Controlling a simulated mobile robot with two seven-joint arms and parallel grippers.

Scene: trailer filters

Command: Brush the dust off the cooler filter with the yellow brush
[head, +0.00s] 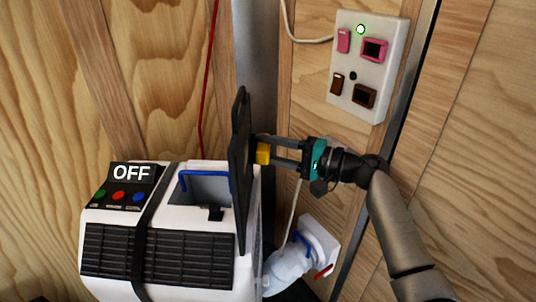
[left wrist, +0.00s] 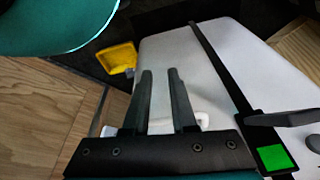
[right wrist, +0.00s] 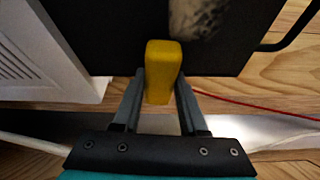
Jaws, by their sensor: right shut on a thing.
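The cooler is the white box (head: 206,270) with black grilles and an OFF display. A black panel, which looks like the filter (head: 240,165), stands upright along its right side, nearly edge-on in the head view. My right gripper (head: 272,151) is shut on the yellow brush (head: 262,153), right of the panel. The brush (right wrist: 160,72) shows between its fingers in the right wrist view. A grey dust patch (right wrist: 203,15) lies on the dark panel (right wrist: 110,40) there; whether the bristles touch it is hidden. My left gripper (left wrist: 160,72) is open and empty, outside the head view.
A white switch panel (head: 368,65) with a green light is on the wood wall. A white fitting (head: 318,245) is on the wall below. A red cord (head: 207,80) hangs behind the cooler. A yellow object (left wrist: 117,58) shows near the left gripper.

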